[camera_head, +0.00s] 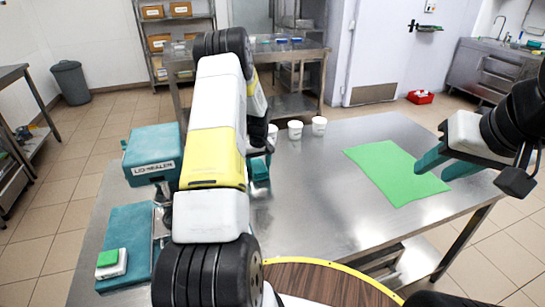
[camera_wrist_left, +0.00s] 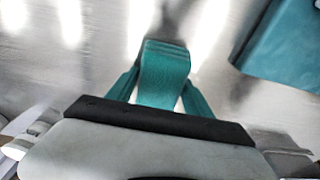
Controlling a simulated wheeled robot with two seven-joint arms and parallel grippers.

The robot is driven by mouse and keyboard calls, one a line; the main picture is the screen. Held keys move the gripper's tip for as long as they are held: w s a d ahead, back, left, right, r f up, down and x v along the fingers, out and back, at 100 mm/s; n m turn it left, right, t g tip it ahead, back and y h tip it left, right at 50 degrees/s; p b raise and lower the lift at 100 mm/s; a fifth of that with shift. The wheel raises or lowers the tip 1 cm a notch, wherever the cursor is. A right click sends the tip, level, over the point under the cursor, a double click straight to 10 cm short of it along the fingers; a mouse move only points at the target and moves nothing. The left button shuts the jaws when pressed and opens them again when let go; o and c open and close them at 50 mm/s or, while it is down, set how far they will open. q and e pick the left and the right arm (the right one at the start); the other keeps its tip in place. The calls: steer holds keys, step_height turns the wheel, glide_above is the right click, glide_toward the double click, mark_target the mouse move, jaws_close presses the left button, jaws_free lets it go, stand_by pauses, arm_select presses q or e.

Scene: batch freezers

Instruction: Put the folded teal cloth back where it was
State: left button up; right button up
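The folded teal cloth (camera_wrist_left: 165,68) shows between the two teal fingers of my left gripper (camera_wrist_left: 162,82) in the left wrist view. The fingers press against its two sides, so the gripper looks shut on it. The steel table lies beneath; I cannot tell whether the cloth touches it. In the head view my left arm hides most of this, and only a teal piece (camera_head: 260,172) shows beside the arm; cloth and finger are hard to tell apart there. My right gripper (camera_head: 432,176) is open and empty above the right part of the green mat.
The green mat (camera_head: 385,167) lies on the steel table (camera_head: 310,205). Several white cups (camera_head: 319,126) stand along the back edge. The teal lid sealer (camera_head: 153,150) stands at left; its corner shows in the wrist view (camera_wrist_left: 285,45). A green and white sponge (camera_head: 110,262) rests on its base.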

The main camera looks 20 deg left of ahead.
arm_select(q)
steer(key=shift+o, duration=1.3)
steer(key=shift+r, duration=0.1)
step_height(320, 180, up, 12)
steer(key=s, duration=0.1)
step_height(320, 180, up, 11)
steer(key=m+t, duration=0.1)
steer(key=m, duration=0.1)
glide_above(259, 167)
steer(key=s+d, duration=0.5)
steer(key=s+d+r+m+t+h, duration=0.1)
steer(key=s+d+r+m+t, duration=0.1)
steer(key=s+d+r, duration=0.5)
steer(key=s+d+r+m+t+h, duration=0.1)
steer(key=s+d+r+m, duration=0.1)
steer(key=s, duration=0.8)
steer(key=s+d+r+m+t+h, duration=0.1)
steer(key=s+d+r+m, duration=0.1)
steer(key=s, duration=0.9)
steer(key=shift+d+r, duration=0.65)
steer(key=shift+r, duration=0.25)
